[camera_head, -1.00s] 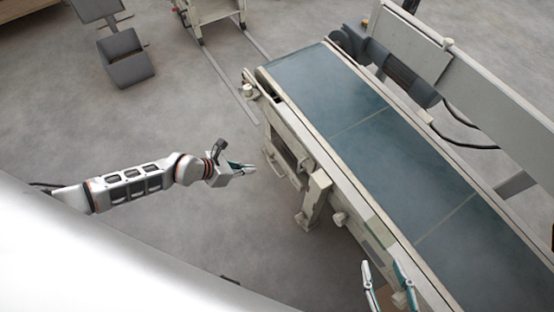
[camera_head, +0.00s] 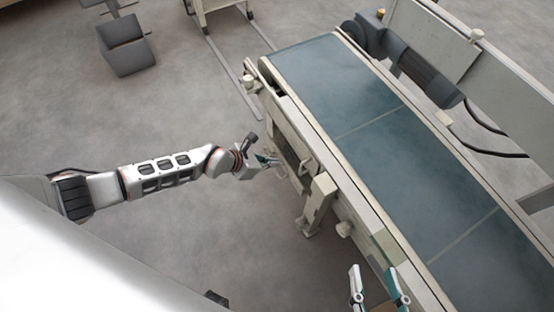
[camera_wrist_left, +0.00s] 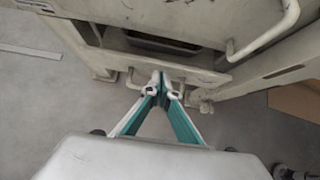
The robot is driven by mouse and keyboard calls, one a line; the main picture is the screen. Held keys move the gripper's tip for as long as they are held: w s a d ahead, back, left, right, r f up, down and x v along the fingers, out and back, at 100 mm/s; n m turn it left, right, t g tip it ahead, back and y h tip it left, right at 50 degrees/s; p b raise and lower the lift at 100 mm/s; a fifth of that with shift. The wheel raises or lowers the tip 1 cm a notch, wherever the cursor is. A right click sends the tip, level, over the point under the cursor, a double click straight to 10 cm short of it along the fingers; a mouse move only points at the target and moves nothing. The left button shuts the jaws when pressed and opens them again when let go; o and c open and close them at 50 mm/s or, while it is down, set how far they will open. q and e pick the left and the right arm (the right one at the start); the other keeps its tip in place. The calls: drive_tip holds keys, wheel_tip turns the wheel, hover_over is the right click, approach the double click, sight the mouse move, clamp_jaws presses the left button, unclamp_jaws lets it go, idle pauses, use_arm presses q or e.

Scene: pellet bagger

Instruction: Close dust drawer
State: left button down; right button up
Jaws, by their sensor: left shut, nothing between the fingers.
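The dust drawer appears to be the low beige part (camera_wrist_left: 205,70) in the conveyor's side, with a dark gap behind its front edge in the left wrist view. It looks partly open, but I cannot tell how far. My left gripper (camera_head: 274,163) is shut and empty beside the machine's side, and its closed fingertips (camera_wrist_left: 160,88) are at the drawer's front edge. I cannot tell whether they touch it. In the head view my left gripper hides part of that area. My right gripper (camera_head: 376,284) is open and empty at the bottom, beside the conveyor.
The conveyor's blue-green belt (camera_head: 400,150) runs diagonally across the right. A bent bar handle (camera_wrist_left: 268,35) sticks out above right of the drawer. A grey bin (camera_head: 127,50) stands far left. Grey floor is clear left of the machine.

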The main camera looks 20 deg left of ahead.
use_arm(q)
drive_tip(key=shift+w+d, duration=0.35)
drive_tip(key=shift+w, duration=0.05)
drive_tip(key=shift+w+d, duration=0.85)
drive_tip(key=shift+w, duration=0.25)
